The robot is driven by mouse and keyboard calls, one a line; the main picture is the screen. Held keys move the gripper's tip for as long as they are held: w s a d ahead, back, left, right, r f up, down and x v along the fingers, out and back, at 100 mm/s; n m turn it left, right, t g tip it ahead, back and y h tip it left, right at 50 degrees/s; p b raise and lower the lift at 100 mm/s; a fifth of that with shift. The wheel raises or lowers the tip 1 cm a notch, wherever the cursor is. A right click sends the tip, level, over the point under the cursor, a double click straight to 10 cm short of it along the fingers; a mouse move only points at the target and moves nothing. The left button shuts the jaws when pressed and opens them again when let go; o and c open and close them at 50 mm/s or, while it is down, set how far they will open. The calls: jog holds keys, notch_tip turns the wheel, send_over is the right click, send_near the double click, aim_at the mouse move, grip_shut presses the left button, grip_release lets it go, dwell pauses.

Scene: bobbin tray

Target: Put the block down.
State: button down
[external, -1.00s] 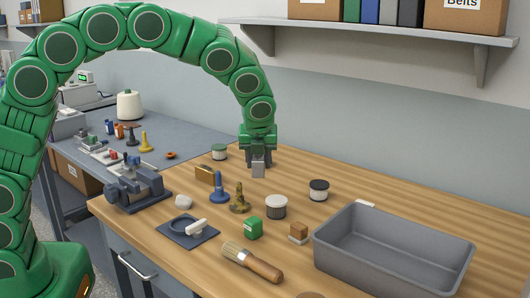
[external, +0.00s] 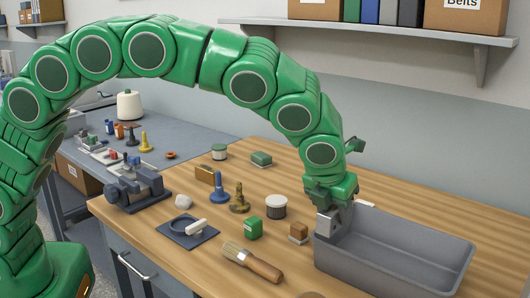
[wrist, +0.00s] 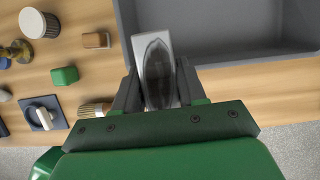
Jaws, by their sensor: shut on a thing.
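The block (external: 326,224) is a light grey, upright piece. In the wrist view the block (wrist: 166,42) shows a dark oval on its face. My gripper (external: 335,213) is shut on it, with a dark finger on each side; the fingers also show in the wrist view (wrist: 157,92). The gripper is at the left end of the grey tray (external: 395,222). The block overlaps the tray's edge in both views. I cannot tell whether the block touches the tray or the table.
A small brown-and-white block (external: 299,232), a green box (external: 253,229) and a brush (external: 252,262) lie left of the tray. Bare wood (external: 420,200) shows behind the tray. The tray's visible floor is empty.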

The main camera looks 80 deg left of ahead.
jog(key=shift+w+d+f, duration=0.25)
jog(key=shift+w, duration=0.2)
jog(key=w+f, duration=0.4)
jog(key=w, duration=0.5)
send_near(391, 267)
jog(key=shift+w+a+f, duration=0.5)
jog(key=shift+a+f, duration=0.3)
jog(key=shift+a, duration=0.05)
jog(key=shift+w+f, duration=0.3)
jog(key=shift+f, duration=1.6)
jog(key=shift+f, duration=0.1)
jog(key=c, duration=0.6)
grip_release()
jog(key=shift+c, duration=0.2)
